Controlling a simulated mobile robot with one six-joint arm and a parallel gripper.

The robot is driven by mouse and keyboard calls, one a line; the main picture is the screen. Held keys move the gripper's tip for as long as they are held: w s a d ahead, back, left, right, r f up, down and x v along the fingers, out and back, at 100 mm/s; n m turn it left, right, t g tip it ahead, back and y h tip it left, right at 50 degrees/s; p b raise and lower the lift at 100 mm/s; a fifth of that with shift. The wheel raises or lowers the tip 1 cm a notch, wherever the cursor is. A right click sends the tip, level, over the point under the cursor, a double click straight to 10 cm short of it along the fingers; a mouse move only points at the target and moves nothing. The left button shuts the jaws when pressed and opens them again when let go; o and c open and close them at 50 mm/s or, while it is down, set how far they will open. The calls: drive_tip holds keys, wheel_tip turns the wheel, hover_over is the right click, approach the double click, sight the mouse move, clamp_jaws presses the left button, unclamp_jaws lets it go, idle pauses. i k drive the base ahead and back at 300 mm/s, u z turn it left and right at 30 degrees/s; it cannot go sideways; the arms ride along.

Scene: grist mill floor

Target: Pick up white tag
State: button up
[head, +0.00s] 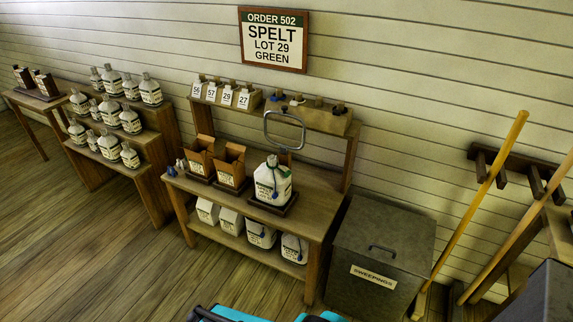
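Several white tags hang in a row on a small wooden rack at the back of the workbench. They read 56 (197,91), 57 (211,94), 29 (227,97) and 27 (243,100). A white sack (271,184) with a printed label and something blue on it stands on a dark base on the bench top. My gripper cannot be made out; only teal and black parts of my own body show at the bottom edge.
The workbench (318,204) also bears two open brown boxes (231,168), a grey metal loop (284,147) and a right-hand rack (325,120) with small blue and dark items. A grey sweepings bin (378,255) stands right of it. Floor (95,255) is clear at front left.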

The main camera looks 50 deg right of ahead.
sight(211, 92)
drive_tip(key=z, duration=4.3)
drive_tip(key=i, duration=0.05)
drive_tip(key=u, duration=3.35)
